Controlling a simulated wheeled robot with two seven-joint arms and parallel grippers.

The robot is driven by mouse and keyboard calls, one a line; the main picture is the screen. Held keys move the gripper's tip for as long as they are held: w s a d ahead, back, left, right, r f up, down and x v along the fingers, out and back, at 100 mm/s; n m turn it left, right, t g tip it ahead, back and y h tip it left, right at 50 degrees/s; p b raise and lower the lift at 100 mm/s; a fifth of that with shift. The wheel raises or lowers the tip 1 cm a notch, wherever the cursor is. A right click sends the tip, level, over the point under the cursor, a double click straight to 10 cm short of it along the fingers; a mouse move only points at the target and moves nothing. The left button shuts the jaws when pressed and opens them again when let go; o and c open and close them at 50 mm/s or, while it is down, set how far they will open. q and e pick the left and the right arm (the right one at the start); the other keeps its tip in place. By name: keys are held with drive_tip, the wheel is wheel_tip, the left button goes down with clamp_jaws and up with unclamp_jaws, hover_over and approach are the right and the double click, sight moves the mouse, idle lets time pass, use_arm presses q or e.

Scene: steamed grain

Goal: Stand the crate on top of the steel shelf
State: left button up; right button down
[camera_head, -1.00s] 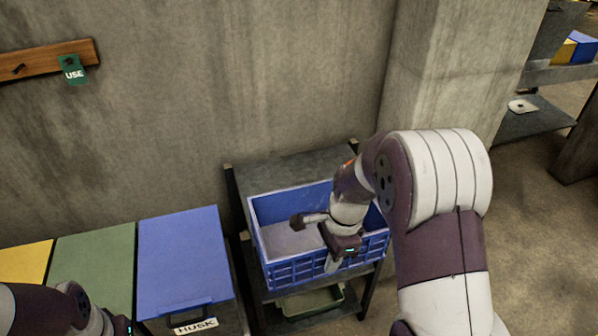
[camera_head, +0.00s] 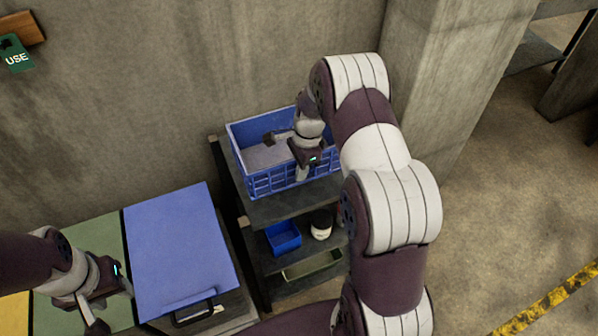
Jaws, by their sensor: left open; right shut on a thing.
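The blue crate (camera_head: 262,181) is upright at the top of the dark steel shelf (camera_head: 290,208), near the back wall. A bare strip of the shelf top shows in front of it. I cannot tell whether its whole base touches the shelf top. My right gripper (camera_head: 303,172) is shut on the crate's front wall, its arm coming over from the right. That arm hides the crate's right end and part of the shelf's right side. My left gripper (camera_head: 108,308) is open and empty over the green lid at the lower left, away from the crate.
A blue-lidded bin (camera_head: 180,245) and a green-lidded bin (camera_head: 95,238) stand left of the shelf. Lower shelf levels hold a small blue bin (camera_head: 284,237), a jar (camera_head: 321,224) and a green tray (camera_head: 312,265). A concrete pillar (camera_head: 440,70) rises behind right. Floor at right is clear.

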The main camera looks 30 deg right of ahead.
sight(298, 184)
wheel_tip(298, 184, down, 3)
drive_tip(key=shift+f+p, duration=0.15)
drive_tip(key=shift+p, duration=0.45)
drive_tip(key=shift+f, duration=0.3)
drive_tip(key=shift+w+f, duration=0.15)
drive_tip(key=shift+f, duration=0.1)
drive_tip(key=c, duration=1.1)
unclamp_jaws()
drive_tip(key=shift+r, duration=0.2)
drive_tip(key=shift+d+r, duration=0.15)
drive_tip(key=shift+r, duration=0.2)
drive_tip(key=r+b, duration=0.1)
drive_tip(key=r, duration=0.2)
drive_tip(key=d+r+b, duration=0.1)
drive_tip(key=r, duration=0.6)
drive_tip(key=shift+s+d+r+b, duration=0.2)
drive_tip(key=shift+s+r+b, duration=0.05)
drive_tip(key=shift+r+b, duration=0.15)
drive_tip(key=s+a+r+n, duration=0.1)
drive_tip(key=s+a+n, duration=0.2)
drive_tip(key=s+n, duration=0.3)
drive_tip(key=s+a+r+n+t+h, duration=0.1)
drive_tip(key=s+a+n, duration=0.3)
drive_tip(key=s+n, duration=0.2)
drive_tip(key=s+a+n, duration=0.3)
drive_tip(key=s+n, duration=0.3)
drive_tip(key=shift+a+r+n+h, duration=0.35)
drive_tip(key=shift+r+n+h, duration=0.05)
